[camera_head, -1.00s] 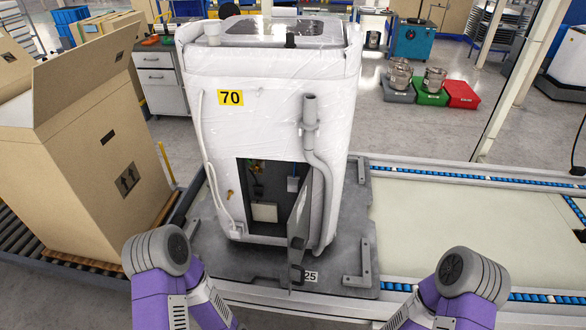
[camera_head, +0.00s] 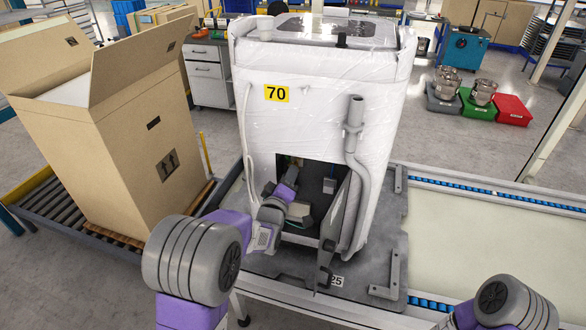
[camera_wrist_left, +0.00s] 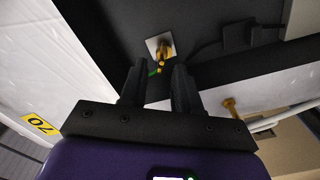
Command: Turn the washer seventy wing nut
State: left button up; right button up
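The white, plastic-wrapped washer (camera_head: 320,120) with the yellow "70" label stands upright in the head view. Its lower front opening shows, with the small grey door (camera_head: 338,225) swung out. My left arm reaches into this opening, and its gripper cannot be made out clearly there. In the left wrist view my left gripper (camera_wrist_left: 158,70) is open, its two dark fingers apart. A brass wing-nut-like fitting (camera_wrist_left: 162,47) on a square metal plate sits just beyond and between the fingertips. Contact cannot be told. A second brass piece (camera_wrist_left: 231,107) is at the right. My right gripper is out of view.
A grey hose (camera_head: 354,150) runs down the washer's front right. A tall open cardboard box (camera_head: 130,140) stands on rollers at the left. The pale conveyor (camera_head: 480,225) at the right is clear. Red and green crates stand behind.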

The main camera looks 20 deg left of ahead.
pick_arm(q)
jog(key=shift+w+f, duration=0.1)
jog(key=shift+w, duration=2.25)
grip_shut()
